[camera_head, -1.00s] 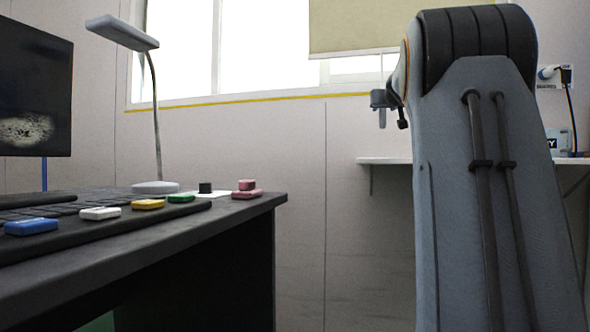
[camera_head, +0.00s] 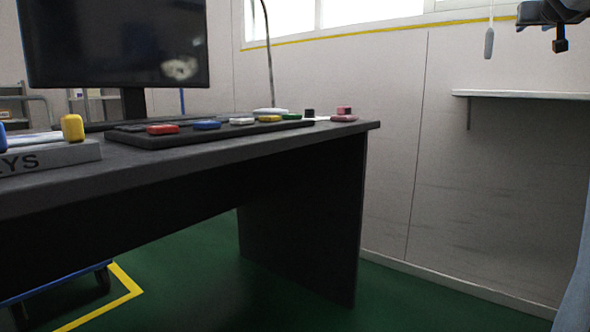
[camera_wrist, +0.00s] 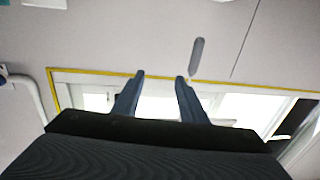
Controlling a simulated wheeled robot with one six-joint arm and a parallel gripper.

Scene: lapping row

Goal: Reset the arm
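My gripper (camera_wrist: 160,77) shows in the wrist view with its two blue-grey fingers spread apart. Nothing is between them, and it is open. Behind the fingers are the wall and the bright window (camera_wrist: 230,104), seen tilted. In the head view, a dark part of my arm shows at the top right corner, cut off by the frame edge. I cannot make out the fingertips there.
A dark desk (camera_head: 215,173) holds a monitor (camera_head: 115,45), a keyboard-like black tray (camera_head: 180,139) with several coloured blocks, and a grey box marked "YS" (camera_head: 50,158). A wall shelf (camera_head: 520,95) is at right. Green floor is clear right of the desk.

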